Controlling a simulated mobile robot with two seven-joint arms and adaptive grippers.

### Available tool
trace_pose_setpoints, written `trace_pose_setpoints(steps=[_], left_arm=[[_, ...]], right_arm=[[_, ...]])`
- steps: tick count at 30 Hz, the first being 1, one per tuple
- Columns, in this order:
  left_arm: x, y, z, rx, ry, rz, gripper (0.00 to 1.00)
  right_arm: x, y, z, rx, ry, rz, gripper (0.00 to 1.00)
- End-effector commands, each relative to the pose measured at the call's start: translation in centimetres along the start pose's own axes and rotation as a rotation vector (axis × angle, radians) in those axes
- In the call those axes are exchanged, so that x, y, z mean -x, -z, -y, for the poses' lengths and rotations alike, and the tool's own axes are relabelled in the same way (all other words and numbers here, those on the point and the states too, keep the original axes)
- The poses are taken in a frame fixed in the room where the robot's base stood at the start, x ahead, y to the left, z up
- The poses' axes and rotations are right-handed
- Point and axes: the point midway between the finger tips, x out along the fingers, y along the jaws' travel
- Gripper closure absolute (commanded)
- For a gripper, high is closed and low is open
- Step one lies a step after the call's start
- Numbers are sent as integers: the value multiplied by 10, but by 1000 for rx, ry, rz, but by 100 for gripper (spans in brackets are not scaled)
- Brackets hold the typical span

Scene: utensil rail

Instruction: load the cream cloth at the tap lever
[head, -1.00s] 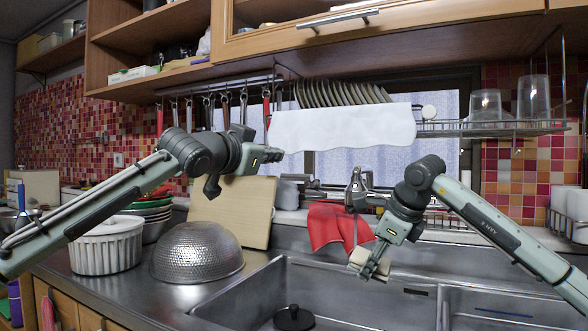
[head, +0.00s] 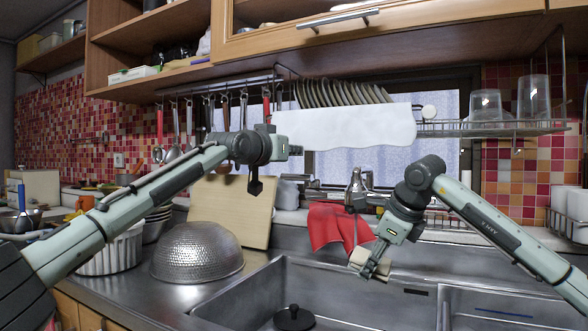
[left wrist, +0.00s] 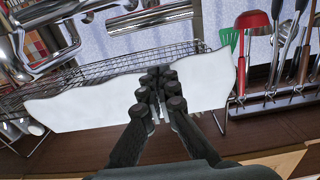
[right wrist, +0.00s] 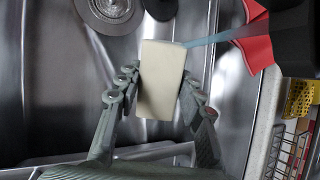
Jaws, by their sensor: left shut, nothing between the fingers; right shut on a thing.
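A cream, flat rectangular piece (right wrist: 158,85), which I take to be the cream cloth, is held between the fingers of my right gripper (right wrist: 155,92). In the head view my right gripper (head: 371,266) is low over the sink, below and right of the tap. The tap (head: 356,184) stands behind the sink; its lever is too small to make out clearly. A red cloth (head: 330,227) hangs at the sink's back edge, left of the tap. My left gripper (head: 296,150) is shut and empty, near a white cloth (left wrist: 85,102) draped on the wire rack; its fingertips (left wrist: 160,82) overlap the cloth in the left wrist view.
A metal colander (head: 198,252) lies upside down on the counter before a leaning board (head: 230,212). Utensils hang from the rail (head: 215,88). A rack with plates (head: 335,93) and glasses (head: 485,106) hangs above. The sink (head: 340,290) is mostly clear, with a dark drain plug (head: 294,318).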

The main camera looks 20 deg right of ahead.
Motion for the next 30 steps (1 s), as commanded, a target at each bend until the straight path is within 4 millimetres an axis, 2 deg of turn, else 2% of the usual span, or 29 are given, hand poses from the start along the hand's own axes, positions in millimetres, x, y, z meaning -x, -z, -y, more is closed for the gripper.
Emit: trace_pose_setpoints(steps=[7, 21, 30], left_arm=[[-14, -2, -2, 1, 1, 1, 100], [-1, -36, 1, -1, 2, 0, 100], [0, -40, 0, 0, 1, 0, 100]], right_arm=[[0, 0, 0, 0, 0, 0, 85], [0, 0, 0, 0, 0, 0, 85], [0, 0, 0, 0, 0, 0, 85]])
